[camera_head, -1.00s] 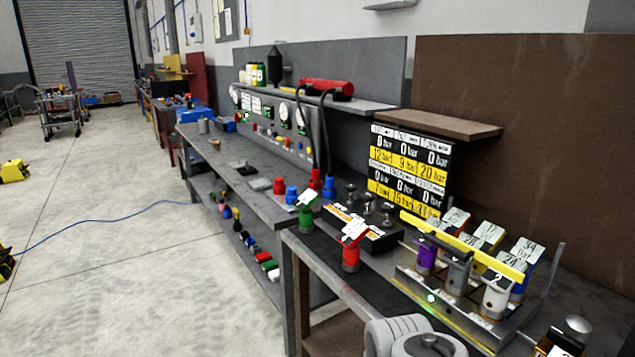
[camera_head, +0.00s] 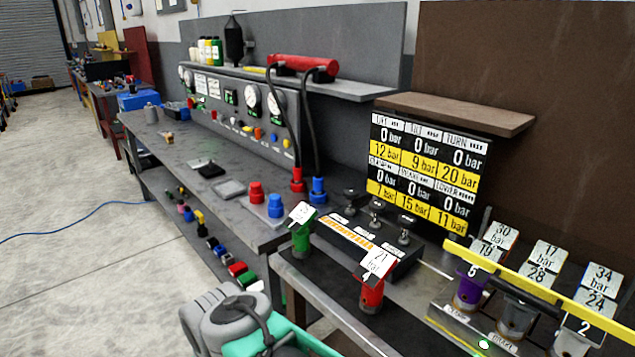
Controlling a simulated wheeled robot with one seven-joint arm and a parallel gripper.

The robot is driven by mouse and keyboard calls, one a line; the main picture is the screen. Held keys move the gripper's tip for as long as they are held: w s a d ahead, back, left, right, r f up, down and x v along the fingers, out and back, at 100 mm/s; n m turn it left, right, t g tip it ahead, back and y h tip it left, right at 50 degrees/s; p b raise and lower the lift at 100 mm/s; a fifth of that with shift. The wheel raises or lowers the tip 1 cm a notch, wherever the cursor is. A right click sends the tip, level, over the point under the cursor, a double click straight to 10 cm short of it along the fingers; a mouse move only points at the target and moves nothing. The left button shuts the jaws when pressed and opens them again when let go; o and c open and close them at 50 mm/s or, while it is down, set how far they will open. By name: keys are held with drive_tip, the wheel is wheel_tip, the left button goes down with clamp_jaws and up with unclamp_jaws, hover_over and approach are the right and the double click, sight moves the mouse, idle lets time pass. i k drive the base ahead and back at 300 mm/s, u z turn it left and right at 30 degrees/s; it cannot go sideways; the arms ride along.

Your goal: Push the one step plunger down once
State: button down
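A dark box (camera_head: 392,262) with an orange and white label stands on the near bench. Three black-knobbed plungers rise from its top: a left one (camera_head: 351,196), a middle one (camera_head: 377,208) and a right one (camera_head: 405,226). All three look upright. Small white tags lie by them, too small to read, so I cannot tell which is the one step plunger. Grey and teal parts of my arm show at the bottom, in front of the bench edge and well short of the box. My gripper's fingers are not visible.
A green cylinder (camera_head: 301,239) and a red cylinder (camera_head: 371,294) with tags stand before the box. A pressure board (camera_head: 424,175) stands behind it. A yellow bar (camera_head: 545,287) crosses a rack of tagged cylinders at right. Hoses hang at the far bench (camera_head: 150,150).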

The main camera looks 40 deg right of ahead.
sight(351, 193)
drive_tip(key=z, duration=0.4)
drive_tip(key=i, duration=1.35)
drive_tip(key=z, duration=0.6)
